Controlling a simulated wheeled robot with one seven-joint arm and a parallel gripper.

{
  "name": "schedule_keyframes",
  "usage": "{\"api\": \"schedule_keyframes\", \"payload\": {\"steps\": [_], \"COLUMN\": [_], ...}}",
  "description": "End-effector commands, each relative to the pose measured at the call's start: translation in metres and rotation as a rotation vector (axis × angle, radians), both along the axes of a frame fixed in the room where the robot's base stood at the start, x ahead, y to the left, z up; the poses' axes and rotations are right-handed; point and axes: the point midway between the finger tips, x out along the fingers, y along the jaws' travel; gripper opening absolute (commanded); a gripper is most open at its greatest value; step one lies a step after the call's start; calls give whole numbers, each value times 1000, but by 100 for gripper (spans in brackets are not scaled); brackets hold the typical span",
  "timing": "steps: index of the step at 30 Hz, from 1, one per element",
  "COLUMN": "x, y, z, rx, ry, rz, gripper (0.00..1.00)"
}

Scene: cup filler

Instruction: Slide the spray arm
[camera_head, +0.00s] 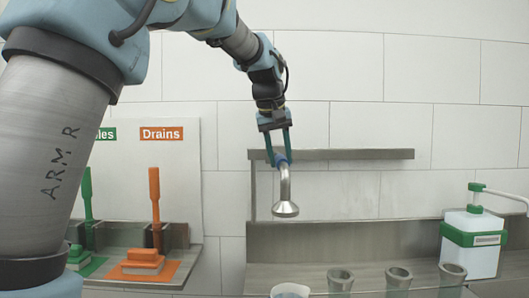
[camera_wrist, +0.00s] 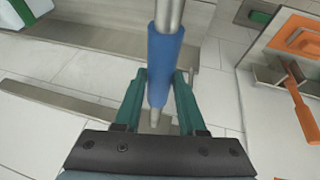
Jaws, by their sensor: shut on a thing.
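The spray arm (camera_head: 286,190) is a silver bent tube with a flared spray head pointing down and a blue sleeve near its top. It hangs in front of the wall shelf in the head view. My gripper (camera_head: 279,158) has its two teal fingers shut on the blue sleeve. In the wrist view the blue sleeve (camera_wrist: 165,65) runs between the teal fingers (camera_wrist: 158,95), with silver tube above and below it. Several grey cups (camera_head: 398,277) stand below and to the right of the spray head. A pale cup (camera_head: 290,290) shows partly at the bottom edge, below the head.
A steel shelf (camera_head: 345,154) runs along the tiled wall behind my gripper. A white and green pump bottle (camera_head: 471,240) stands at the right. Orange and green brushes stand at the left, with the orange one (camera_head: 155,205) nearer the middle. Space around the spray head is clear.

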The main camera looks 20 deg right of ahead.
Motion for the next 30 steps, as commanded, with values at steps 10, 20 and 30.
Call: {"api": "schedule_keyframes", "payload": {"steps": [10, 20, 30], "x": [-4, -4, -6], "y": [-9, -9, -6], "z": [1, 0, 8], "rx": [-3, -2, -3], "ry": [-2, -1, -2], "rz": [1, 1, 1], "gripper": [0, 69, 69]}}
